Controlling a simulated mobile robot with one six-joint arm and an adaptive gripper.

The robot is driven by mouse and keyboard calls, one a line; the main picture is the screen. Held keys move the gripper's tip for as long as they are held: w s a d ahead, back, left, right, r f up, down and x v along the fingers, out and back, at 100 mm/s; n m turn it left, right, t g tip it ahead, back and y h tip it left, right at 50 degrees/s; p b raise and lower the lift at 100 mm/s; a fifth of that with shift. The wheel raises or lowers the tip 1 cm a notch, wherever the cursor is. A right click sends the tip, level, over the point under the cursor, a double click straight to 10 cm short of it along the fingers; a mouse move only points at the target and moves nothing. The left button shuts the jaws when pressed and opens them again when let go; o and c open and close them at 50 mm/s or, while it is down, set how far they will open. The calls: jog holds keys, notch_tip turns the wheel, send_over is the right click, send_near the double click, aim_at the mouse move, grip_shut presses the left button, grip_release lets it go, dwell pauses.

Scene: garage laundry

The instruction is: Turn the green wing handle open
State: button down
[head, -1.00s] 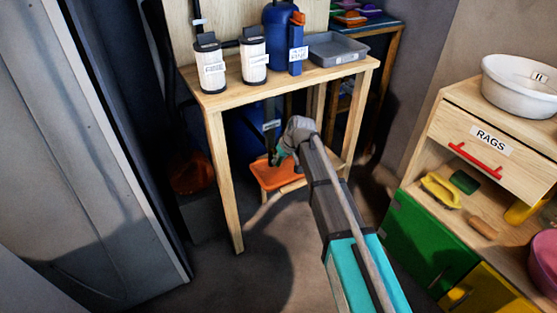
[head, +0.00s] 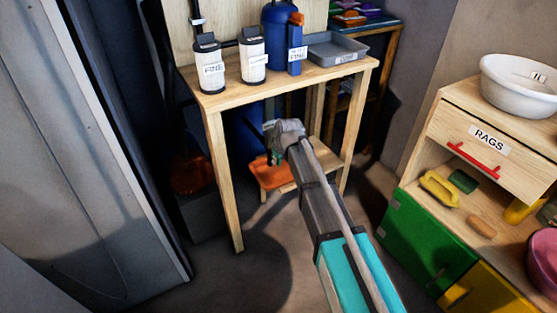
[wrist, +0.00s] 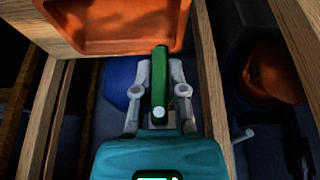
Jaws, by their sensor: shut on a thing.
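The green wing handle (wrist: 159,82) shows as a straight green bar in the middle of the wrist view, with a pale round end nearest me. My gripper (wrist: 160,68) has one finger on each side of it and is shut on it. In the head view my gripper (head: 275,158) is under the wooden table, above the orange tray. There the handle is mostly hidden by my gripper, and how far it is turned is hard to tell.
The orange tray (head: 268,174) lies low under the wooden table (head: 225,95), whose legs stand close around my arm. Filters, a blue bottle and a grey tray (head: 340,52) are on top. The drawer unit (head: 480,155) stands at right. Floor in front is open.

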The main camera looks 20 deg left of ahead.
jog(key=c, duration=0.7)
grip_release()
jog(key=shift+w+a, duration=0.2)
jog(key=shift+a, duration=0.1)
jog(key=shift+d, duration=0.1)
jog(key=shift+s+d, duration=0.1)
jog(key=shift+r, duration=0.1)
